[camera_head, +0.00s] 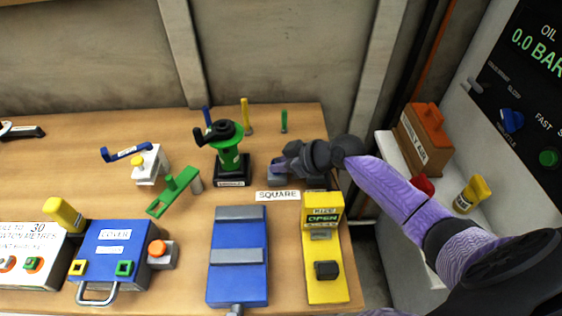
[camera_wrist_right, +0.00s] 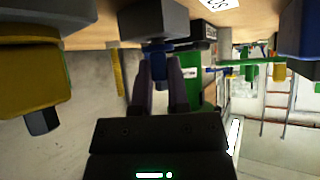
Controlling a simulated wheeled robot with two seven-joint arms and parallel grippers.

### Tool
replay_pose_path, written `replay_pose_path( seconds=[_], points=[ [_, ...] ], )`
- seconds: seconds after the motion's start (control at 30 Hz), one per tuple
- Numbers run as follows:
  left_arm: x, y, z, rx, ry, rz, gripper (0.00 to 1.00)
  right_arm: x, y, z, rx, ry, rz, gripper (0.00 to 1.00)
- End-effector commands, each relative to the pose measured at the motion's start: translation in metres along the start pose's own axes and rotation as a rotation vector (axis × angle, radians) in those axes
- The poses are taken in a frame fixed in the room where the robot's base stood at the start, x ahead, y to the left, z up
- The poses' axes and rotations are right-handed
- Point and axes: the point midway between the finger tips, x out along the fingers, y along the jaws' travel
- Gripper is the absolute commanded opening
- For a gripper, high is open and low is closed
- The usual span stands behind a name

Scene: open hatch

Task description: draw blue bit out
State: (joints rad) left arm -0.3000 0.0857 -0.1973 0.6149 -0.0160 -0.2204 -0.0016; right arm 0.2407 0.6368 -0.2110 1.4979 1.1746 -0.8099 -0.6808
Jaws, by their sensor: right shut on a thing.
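A small blue piece (camera_wrist_right: 150,47), which looks like the blue bit, sits at a grey block in the right wrist view. The grey block (camera_wrist_right: 155,20) also shows in the head view (camera_head: 278,179), on the bench behind the SQUARE label. My right gripper (camera_head: 281,164) is at this block, its fingers (camera_wrist_right: 158,70) shut on the blue piece. How deep the piece sits in the block is hidden. My left gripper is not in view.
A green crank on a black stand (camera_head: 229,160) is left of my right gripper. Blue (camera_head: 207,117), yellow (camera_head: 245,114) and green (camera_head: 284,120) upright rods stand behind. A yellow box (camera_head: 326,255) and a blue plate (camera_head: 238,272) lie in front.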

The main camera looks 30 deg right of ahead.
Motion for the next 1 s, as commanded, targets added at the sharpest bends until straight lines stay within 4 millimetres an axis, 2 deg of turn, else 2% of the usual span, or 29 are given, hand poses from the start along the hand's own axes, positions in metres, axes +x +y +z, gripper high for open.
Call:
replay_pose_path(
  seconds=[0.17, 0.2, 0.4, 0.67, 0.77, 1.0],
  points=[
    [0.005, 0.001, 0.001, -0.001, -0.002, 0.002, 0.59, 0.004, 0.0, 0.004, 0.0, 0.0, 0.0, 0.0],
    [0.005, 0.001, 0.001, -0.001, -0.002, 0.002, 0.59, 0.004, 0.0, 0.005, 0.0, 0.0, 0.0, 0.21],
    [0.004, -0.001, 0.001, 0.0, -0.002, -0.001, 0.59, 0.003, 0.0, 0.004, 0.0, 0.0, 0.0, 0.6],
    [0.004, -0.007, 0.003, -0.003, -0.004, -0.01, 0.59, 0.002, 0.0, 0.004, 0.0, -0.001, 0.0, 0.6],
    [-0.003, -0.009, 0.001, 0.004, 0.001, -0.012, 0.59, -0.013, 0.001, 0.003, -0.002, -0.002, 0.003, 0.6],
    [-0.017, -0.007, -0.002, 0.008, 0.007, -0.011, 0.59, -0.068, 0.0, 0.003, -0.003, -0.005, 0.001, 0.6]
  ],
)
